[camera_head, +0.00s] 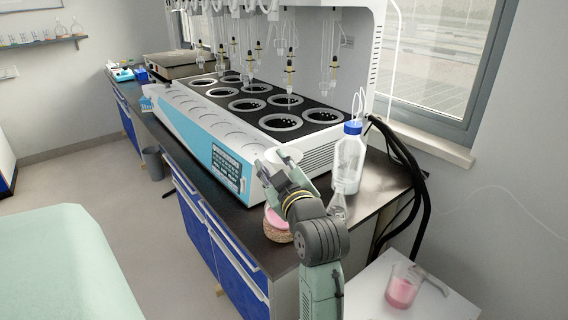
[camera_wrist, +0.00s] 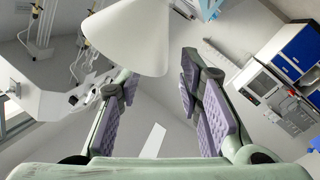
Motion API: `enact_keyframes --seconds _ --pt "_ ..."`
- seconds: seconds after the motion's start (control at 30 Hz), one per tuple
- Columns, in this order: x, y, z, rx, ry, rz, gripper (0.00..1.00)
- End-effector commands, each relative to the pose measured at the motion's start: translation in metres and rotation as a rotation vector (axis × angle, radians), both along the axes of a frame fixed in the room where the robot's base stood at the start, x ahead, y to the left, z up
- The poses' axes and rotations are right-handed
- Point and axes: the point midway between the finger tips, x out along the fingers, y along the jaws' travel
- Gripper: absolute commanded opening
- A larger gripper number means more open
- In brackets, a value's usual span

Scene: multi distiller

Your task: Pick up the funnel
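The funnel (camera_wrist: 130,35) is a plain white cone at the top of the wrist view, left of centre. In the head view the funnel (camera_head: 284,156) shows as a white shape at my gripper's fingertips, above the counter. My gripper (camera_wrist: 158,72) has its two purple-padded fingers apart, with a clear gap between them. The funnel overlaps the left fingertip's area in the picture; I cannot tell whether they touch. In the head view my gripper (camera_head: 283,170) partly hides what is under the funnel.
A blue-capped bottle (camera_head: 348,160) and a clear flask (camera_head: 338,207) stand close right of my gripper. A pink-filled vessel (camera_head: 277,222) sits on a ring below. The multi-position distiller (camera_head: 240,150) stands behind. A pink beaker (camera_head: 402,288) is on a white surface.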

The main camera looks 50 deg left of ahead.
Motion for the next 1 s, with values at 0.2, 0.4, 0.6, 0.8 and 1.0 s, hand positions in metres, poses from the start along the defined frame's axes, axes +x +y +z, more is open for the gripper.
enact_keyframes --seconds 0.2,0.4,0.6,0.8,1.0 --pt "0.012 0.029 0.002 -0.002 0.001 0.001 0.33" --pt "0.014 0.034 0.000 0.001 -0.001 0.000 0.33" --pt "0.014 0.034 0.000 0.001 0.000 0.001 0.27" --pt "0.014 0.034 0.000 0.000 0.000 0.000 0.14" --pt "0.014 0.034 0.000 0.000 0.000 0.000 0.01"
